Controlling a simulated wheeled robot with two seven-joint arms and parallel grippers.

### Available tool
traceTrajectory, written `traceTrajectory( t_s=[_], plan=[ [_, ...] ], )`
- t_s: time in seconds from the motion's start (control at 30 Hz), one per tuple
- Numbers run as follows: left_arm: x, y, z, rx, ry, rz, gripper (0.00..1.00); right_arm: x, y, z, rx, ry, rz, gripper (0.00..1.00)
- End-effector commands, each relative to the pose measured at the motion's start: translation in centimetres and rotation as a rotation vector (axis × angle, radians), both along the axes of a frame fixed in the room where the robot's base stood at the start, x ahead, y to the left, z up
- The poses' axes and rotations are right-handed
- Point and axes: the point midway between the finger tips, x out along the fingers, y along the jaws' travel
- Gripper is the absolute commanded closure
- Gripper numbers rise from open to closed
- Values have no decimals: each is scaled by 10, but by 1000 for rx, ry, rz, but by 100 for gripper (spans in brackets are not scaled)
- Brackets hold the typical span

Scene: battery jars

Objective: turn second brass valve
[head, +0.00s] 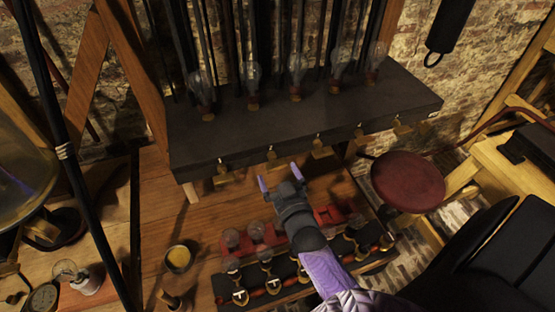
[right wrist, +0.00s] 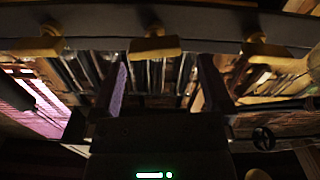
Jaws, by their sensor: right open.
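Several brass valves hang in a row along the front edge of the dark shelf (head: 300,118). The second brass valve from the left (head: 273,161) is just beyond my right gripper (head: 279,177). The right gripper's two purple fingers are spread open with nothing between them. In the right wrist view, a brass valve (right wrist: 155,49) lies above the gap between the open fingers (right wrist: 163,72), with one more valve on each side. The fingers appear short of the valve, and I see no contact. My left gripper is not in view.
Glass bulbs (head: 297,70) stand on the shelf above the valves. Below my right arm is a rack of bulbs and red parts (head: 262,262). A yellow cup (head: 179,259) stands on the wooden table. A round red stool (head: 408,181) is at right.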

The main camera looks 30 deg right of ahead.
Motion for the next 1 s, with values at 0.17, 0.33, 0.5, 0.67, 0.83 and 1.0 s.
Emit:
traceTrajectory(
  t_s=[0.17,0.33,0.5,0.67,0.83,1.0],
  plan=[
    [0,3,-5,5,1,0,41,27,-7,-1,-1,-2,-1,0],
    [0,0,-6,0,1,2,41,36,-10,0,-1,-1,-1,0],
    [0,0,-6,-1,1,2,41,36,-10,0,-1,-1,-1,0],
    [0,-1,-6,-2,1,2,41,36,-10,0,-2,-2,-2,23],
    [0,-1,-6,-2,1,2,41,36,-10,0,-1,-2,-2,59],
    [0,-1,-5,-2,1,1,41,36,-10,1,15,-6,-1,82]
  ],
)
